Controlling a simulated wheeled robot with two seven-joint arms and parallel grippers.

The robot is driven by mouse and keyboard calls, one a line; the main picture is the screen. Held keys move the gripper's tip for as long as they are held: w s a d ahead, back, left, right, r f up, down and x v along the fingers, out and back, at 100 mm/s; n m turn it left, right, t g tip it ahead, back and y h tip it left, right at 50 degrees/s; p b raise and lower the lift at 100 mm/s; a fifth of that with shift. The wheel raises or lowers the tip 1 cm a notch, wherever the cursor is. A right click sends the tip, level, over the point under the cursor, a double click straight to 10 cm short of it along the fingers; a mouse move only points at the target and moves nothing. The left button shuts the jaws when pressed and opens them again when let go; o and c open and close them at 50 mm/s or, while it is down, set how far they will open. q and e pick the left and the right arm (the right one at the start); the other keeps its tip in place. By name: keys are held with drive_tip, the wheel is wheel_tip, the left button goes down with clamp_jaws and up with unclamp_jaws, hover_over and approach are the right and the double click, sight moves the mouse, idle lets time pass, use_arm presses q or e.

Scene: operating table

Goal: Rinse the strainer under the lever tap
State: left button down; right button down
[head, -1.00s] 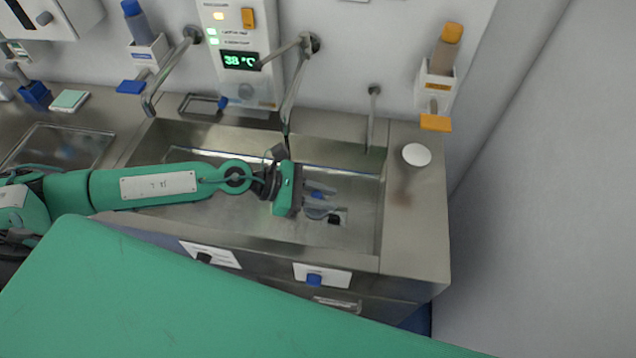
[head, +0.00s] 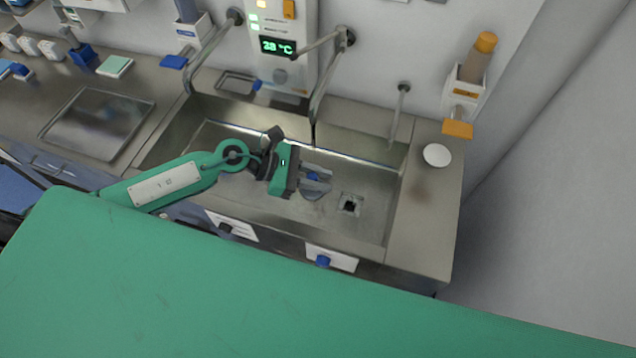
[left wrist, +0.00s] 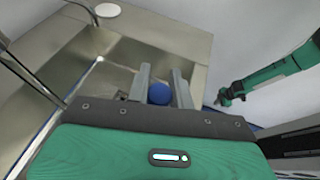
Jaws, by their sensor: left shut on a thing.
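My left gripper (head: 306,177) is over the steel sink basin (head: 228,148), shut on the strainer (head: 316,190). The strainer shows as a grey, partly see-through bowl with a blue part between the fingers; the fingers hide some of it. In the left wrist view the blue part (left wrist: 158,93) sits between the two fingers. The middle tap (head: 318,90), with a long lever, stands behind the basin, its spout behind and slightly right of the gripper. I see no running water. My right gripper (left wrist: 228,97) shows small in the left wrist view; its jaws are unclear.
The drain (head: 350,205) lies right of the strainer. Other spouts stand at left (head: 205,55) and right (head: 397,112). A white disc (head: 437,155) lies on the right counter. Bottle dispensers hang on the wall. A green surface (head: 250,290) fills the foreground.

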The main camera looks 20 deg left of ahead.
use_arm(q)
drive_tip(key=w+a+f+b, duration=0.1)
drive_tip(key=w+f+b, duration=0.1)
drive_tip(key=w+b, duration=0.4)
drive_tip(key=shift+w+a+f+b, duration=0.15)
drive_tip(key=shift+w+a+b, duration=0.2)
drive_tip(key=shift+w, duration=2.45)
drive_tip(key=shift+d, duration=0.2)
drive_tip(key=shift+w+d, duration=0.1)
drive_tip(key=shift+d, duration=0.3)
drive_tip(key=shift+a, duration=0.2)
drive_tip(key=shift+a+b, duration=0.45)
drive_tip(key=shift+b, duration=0.15)
drive_tip(key=shift+d, duration=0.25)
